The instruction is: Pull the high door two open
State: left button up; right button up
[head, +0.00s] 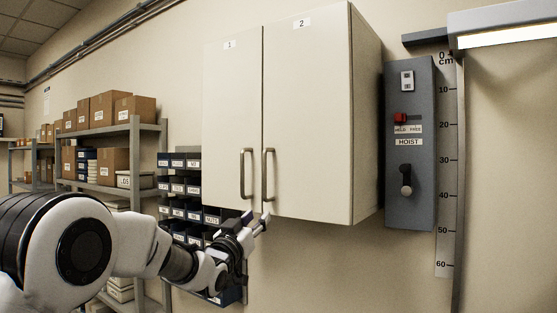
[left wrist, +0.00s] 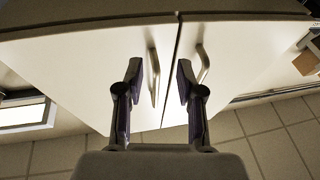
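A cream wall cabinet has two tall doors, both shut. Door two (head: 307,115) is the right one in the head view, labelled "2", with a vertical bar handle (head: 268,174) near its left edge. In the left wrist view, door two (left wrist: 85,75) is on the left, and its handle (left wrist: 153,76) appears between my fingers. My left gripper (head: 258,218) is open, just below the lower ends of the handles in the head view. It holds nothing, and I cannot tell whether it touches the handle. My right gripper is not in view.
Door one (head: 231,110) has its own handle (head: 246,174) close beside that of door two. A grey hoist control box (head: 410,140) is on the wall to the right. Blue bins (head: 180,187) and shelves with cartons (head: 108,160) stand left.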

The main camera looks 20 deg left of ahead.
pick_arm(q)
jog(key=t, duration=0.1)
send_near(264, 173)
jog(key=w+r, duration=0.1)
jog(key=w, duration=0.1)
jog(key=p+x, duration=0.5)
jog(key=x, duration=0.2)
jog(key=shift+w+d+p, duration=0.1)
jog(key=shift+w+p, duration=0.25)
jog(key=shift+w, duration=0.3)
jog(key=shift+s+r, duration=0.1)
jog(key=shift+s, duration=0.05)
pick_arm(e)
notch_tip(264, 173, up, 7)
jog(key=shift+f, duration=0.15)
pick_arm(q)
jog(key=shift+d, duration=0.1)
grip_shut()
